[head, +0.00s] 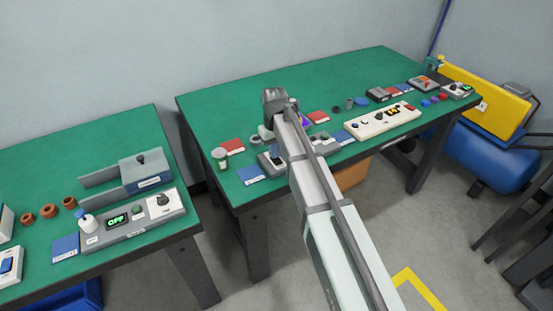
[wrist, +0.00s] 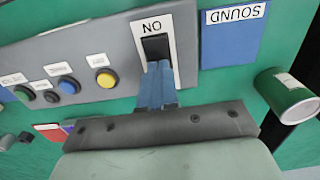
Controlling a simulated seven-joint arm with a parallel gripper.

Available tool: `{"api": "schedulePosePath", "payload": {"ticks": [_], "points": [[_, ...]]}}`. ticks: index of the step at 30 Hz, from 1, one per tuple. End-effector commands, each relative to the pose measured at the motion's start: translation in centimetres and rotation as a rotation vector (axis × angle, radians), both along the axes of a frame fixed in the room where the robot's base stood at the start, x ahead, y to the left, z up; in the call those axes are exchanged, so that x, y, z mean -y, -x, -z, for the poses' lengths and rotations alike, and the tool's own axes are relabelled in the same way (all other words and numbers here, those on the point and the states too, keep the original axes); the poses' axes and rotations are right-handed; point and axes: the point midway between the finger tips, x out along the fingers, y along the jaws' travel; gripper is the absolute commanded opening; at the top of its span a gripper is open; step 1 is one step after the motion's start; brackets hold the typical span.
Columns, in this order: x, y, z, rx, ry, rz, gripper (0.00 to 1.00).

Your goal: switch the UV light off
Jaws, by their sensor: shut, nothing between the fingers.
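In the wrist view a grey control panel (wrist: 75,62) carries a black rocker switch (wrist: 156,47) on a white plate marked ON, which reads upside down. My gripper (wrist: 158,68) is shut and empty. Its blue fingertips overlap the near edge of the rocker; I cannot tell whether they touch it. The panel also shows in the head view (head: 265,160), partly behind my arm. A small purple glow (head: 304,121) shows beside my arm in the head view. The lamp itself is mostly hidden, and the rocker's tilt is unclear.
Yellow (wrist: 106,78), blue (wrist: 68,85) and other buttons line the panel beside the switch. A blue SOUND card (wrist: 232,35) lies next to the panel, and a green can (wrist: 288,93) stands close by. A cream control box (head: 382,121) stands farther right on the green table.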

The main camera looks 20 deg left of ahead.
Motion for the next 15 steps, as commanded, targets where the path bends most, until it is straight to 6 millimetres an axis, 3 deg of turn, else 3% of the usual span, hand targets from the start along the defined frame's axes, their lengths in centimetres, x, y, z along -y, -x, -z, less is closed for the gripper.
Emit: {"api": "schedulePosePath", "payload": {"ticks": [15], "points": [[0.0, 0.0, -3.0, 0.0, 0.0, 0.0, 0.0]]}}
